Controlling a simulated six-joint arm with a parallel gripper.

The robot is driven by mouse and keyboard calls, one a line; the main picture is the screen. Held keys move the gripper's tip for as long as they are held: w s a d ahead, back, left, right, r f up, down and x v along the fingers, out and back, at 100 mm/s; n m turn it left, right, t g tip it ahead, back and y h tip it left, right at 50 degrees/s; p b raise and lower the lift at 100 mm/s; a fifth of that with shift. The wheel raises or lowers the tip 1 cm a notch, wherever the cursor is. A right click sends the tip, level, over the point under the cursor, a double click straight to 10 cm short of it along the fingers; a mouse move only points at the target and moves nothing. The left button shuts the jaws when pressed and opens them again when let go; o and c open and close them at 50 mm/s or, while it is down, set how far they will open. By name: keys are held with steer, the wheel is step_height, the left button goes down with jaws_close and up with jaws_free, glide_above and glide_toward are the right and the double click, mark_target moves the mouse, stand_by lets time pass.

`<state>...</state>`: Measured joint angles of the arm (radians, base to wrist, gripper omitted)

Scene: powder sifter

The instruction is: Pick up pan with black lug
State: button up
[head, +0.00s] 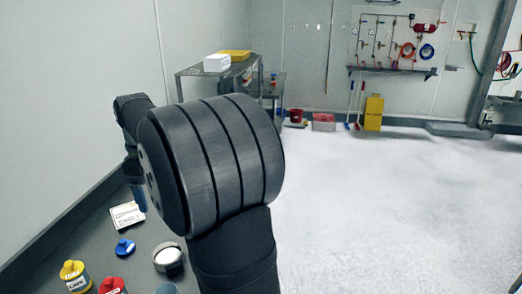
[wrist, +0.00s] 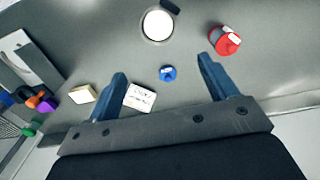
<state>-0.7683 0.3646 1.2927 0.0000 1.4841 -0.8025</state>
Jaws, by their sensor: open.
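The pan (head: 161,252) is a round, shallow metal dish with white contents, on the grey bench in the head view. A black lug (head: 175,270) is on its rim. In the wrist view the pan (wrist: 143,36) is at the top centre, with its black lug (wrist: 171,6) at its upper right. My gripper (wrist: 163,70) is open, its blue fingers spread wide with nothing held. The pan lies beyond the fingertips, apart from them. In the head view my arm hides most of the gripper.
A small blue lidded item (wrist: 168,73) and a white labelled card (wrist: 140,97) appear between the fingers on the bench. A red jar (wrist: 225,40) is near the right finger. A cream block (wrist: 82,94) lies left. A yellow-topped jar (head: 75,275) stands at the bench's front left.

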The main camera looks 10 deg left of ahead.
steer(key=c, duration=0.5)
steer(key=shift+c, duration=0.2)
steer(key=shift+f, duration=0.1)
steer(key=n, duration=0.1)
glide_above(166, 266)
steer(key=f, duration=1.7)
steer(key=shift+w+d, duration=0.35)
steer(key=shift+d, duration=0.05)
steer(key=f, duration=0.4)
steer(key=shift+s+a+f, duration=0.3)
steer(key=shift+s+a, duration=0.05)
steer(key=shift+a, duration=0.05)
steer(key=shift+f, duration=0.6)
